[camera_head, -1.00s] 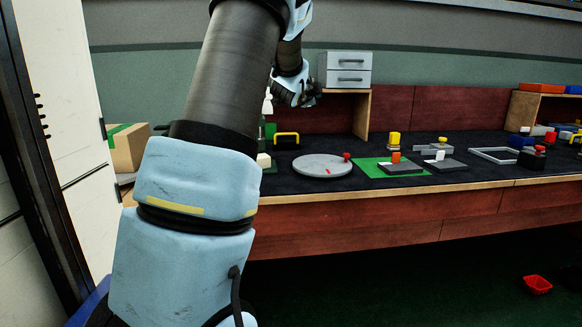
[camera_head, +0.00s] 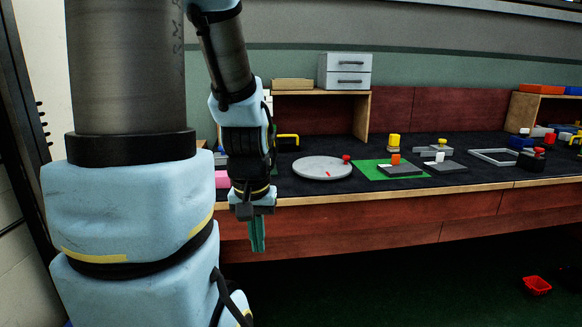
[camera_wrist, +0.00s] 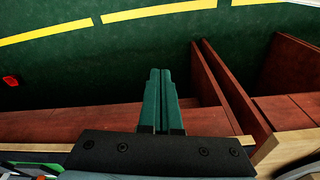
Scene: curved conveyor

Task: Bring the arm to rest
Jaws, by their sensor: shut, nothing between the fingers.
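My gripper (camera_head: 257,234) hangs pointing down at the front edge of the workbench in the head view. Its two green fingers are together with nothing between them. In the wrist view my gripper (camera_wrist: 160,75) also shows its fingers side by side, above the green floor and beside the bench's red-brown wooden front. My arm fills the left of the head view and bends down to the wrist.
The dark workbench (camera_head: 440,184) runs along the wall. It bears a grey round plate (camera_head: 312,170), a green mat (camera_head: 366,172) with blocks, and a drawer unit (camera_head: 345,70) on a shelf. A red bin (camera_head: 537,285) lies on the open floor at right.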

